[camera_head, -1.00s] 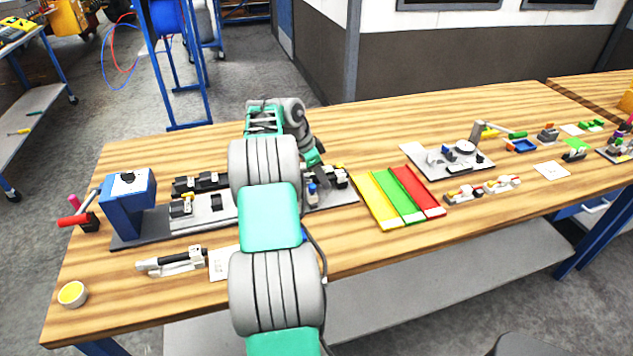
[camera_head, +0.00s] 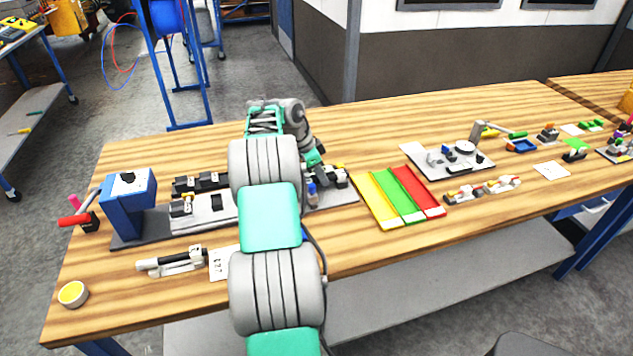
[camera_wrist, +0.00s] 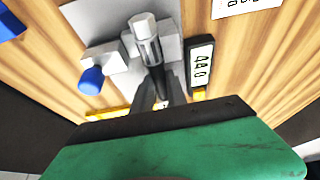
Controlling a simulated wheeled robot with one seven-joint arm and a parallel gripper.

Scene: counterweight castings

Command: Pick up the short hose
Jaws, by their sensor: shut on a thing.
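A short grey, tube-like piece with a white end (camera_wrist: 148,42), which looks like the short hose, stands out between my gripper's fingers in the wrist view. My gripper (camera_wrist: 157,72) is shut on it. A light grey block (camera_wrist: 170,48) lies just behind the piece; I cannot tell whether they touch. In the head view my wrist (camera_head: 314,157) is over the right part of the long dark fixture plate (camera_head: 342,194).
A blue knob (camera_wrist: 92,80) and a dark-framed label (camera_wrist: 201,65) flank the held piece. In the head view, yellow, green and red trays (camera_head: 400,197) lie right of the fixture. A blue press-like box (camera_head: 128,203) stands left.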

